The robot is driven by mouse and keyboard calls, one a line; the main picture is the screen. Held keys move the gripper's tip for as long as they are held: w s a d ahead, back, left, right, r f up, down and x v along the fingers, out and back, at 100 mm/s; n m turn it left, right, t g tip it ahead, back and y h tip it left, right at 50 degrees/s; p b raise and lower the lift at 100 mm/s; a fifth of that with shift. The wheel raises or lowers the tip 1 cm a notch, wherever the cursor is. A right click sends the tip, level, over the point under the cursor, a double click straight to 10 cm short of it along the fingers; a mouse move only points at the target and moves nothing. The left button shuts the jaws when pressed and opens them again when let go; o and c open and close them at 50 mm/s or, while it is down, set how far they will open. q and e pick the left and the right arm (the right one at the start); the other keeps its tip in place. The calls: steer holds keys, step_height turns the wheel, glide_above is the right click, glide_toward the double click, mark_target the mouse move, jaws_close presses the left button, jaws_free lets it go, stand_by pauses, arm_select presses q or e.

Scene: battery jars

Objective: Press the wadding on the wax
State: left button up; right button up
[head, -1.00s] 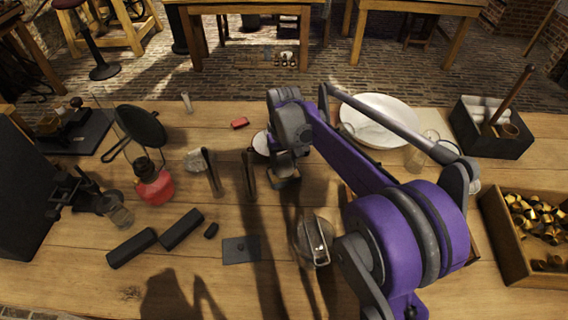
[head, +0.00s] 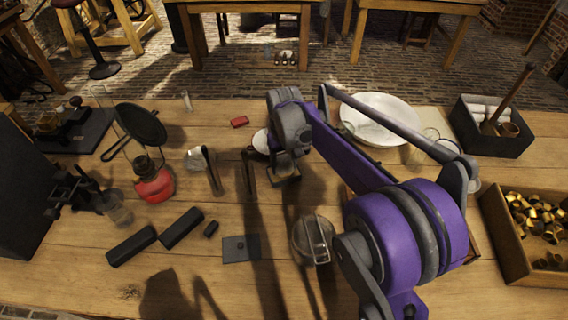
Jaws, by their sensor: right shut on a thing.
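My right arm reaches in from the lower right. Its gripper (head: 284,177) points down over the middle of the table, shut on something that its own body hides. A glass jar (head: 313,240) with a metal strip across its top stands nearer to me, just left of my arm's elbow. I cannot make out wax in it. White rolls (head: 488,105), possibly wadding, lie in a black box (head: 486,143) at the right with a wooden-handled rod. My left gripper is not in view.
A white bowl (head: 380,112) stands behind my arm. A crate (head: 514,243) of brass pieces is at the right. A red lamp (head: 154,187), upright dark strips (head: 212,172), black blocks (head: 181,228) and a flat dark plate (head: 241,248) lie left.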

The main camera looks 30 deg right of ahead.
mark_target(284, 159)
stand_by(0.5)
steer(key=shift+r+p, duration=2.55)
steer(key=shift+r, duration=0.9)
steer(key=shift+s+f, duration=0.1)
